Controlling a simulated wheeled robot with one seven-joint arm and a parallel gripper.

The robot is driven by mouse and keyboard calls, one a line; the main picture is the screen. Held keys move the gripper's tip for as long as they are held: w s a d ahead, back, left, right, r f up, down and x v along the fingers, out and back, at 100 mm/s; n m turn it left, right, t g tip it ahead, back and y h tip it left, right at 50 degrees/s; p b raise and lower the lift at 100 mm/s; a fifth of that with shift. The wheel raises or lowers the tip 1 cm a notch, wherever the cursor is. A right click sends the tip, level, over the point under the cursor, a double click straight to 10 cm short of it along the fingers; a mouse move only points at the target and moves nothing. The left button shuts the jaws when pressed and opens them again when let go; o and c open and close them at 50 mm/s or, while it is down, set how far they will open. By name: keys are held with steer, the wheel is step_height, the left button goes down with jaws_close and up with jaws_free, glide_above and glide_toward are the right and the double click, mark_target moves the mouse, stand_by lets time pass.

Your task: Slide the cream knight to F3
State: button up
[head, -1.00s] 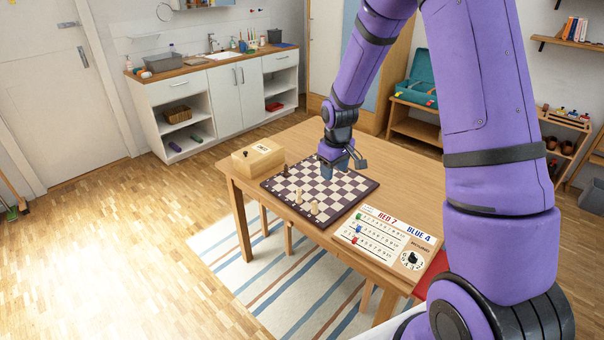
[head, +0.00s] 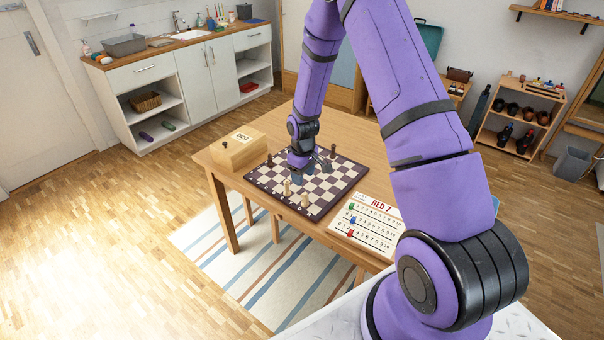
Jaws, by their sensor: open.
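A dark-and-white chessboard (head: 336,195) lies on the wooden table. Two cream pieces stand near its front edge: a taller one (head: 287,188) and a shorter one (head: 305,200). They are too small for me to tell which is the knight. Dark pieces stand at the far left edge (head: 270,159) and the far right edge (head: 333,151). My gripper (head: 311,172) is low over the far middle part of the board, behind the cream pieces and apart from them. It is open, and I see nothing held in it. My wrist hides some squares behind it.
A wooden box (head: 238,150) stands at the table's left, beside the board. A white score board (head: 368,228) with coloured pegs lies to the right, partly hidden by my arm. The table (head: 376,159) is bare behind the board.

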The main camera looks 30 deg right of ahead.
mark_target(303, 197)
step_height(303, 197, down, 11)
steer(key=shift+r, duration=0.1)
stand_by(0.5)
steer(key=c, duration=0.9)
